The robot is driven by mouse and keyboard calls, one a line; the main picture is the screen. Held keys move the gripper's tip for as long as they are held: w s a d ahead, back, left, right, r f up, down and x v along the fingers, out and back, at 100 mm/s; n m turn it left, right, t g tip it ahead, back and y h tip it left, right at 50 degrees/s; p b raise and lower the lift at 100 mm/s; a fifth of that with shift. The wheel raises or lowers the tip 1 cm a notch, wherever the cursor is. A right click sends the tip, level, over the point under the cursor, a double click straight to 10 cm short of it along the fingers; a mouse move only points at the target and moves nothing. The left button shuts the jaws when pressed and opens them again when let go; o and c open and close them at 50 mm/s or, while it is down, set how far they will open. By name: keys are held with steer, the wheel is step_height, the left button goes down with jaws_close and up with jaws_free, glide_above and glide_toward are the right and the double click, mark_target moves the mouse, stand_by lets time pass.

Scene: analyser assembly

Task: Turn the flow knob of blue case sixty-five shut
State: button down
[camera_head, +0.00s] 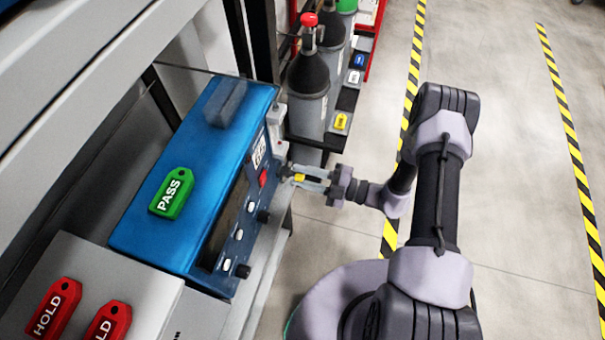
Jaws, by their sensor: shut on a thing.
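The blue case (190,150) sits on a shelf at the left, its front panel facing right towards my arm. A white number label (258,152) is on the panel's far end, too small to read surely. My gripper (288,172) is at the far end of this panel, level with it, and is shut on a small knob there. The knob is mostly hidden between the fingers, and its turn angle cannot be told. A small yellow patch shows at the fingers. A red switch (263,177) and dark knobs (263,215) sit nearer on the panel.
A green PASS tag (172,193) lies on the case. A grey case (120,285) with red HOLD tags (55,308) stands nearer. Gas cylinders (308,95) stand in a rack beyond my gripper. Open floor (510,130) with striped lines lies right.

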steer(key=shift+m, duration=2.2)
steer(key=c, duration=1.1)
jaws_free()
steer(key=p+v, duration=0.2)
steer(key=v, duration=1.5)
steer(key=shift+s+d, duration=0.1)
steer(key=shift+d, duration=0.1)
steer(key=shift+r, duration=0.1)
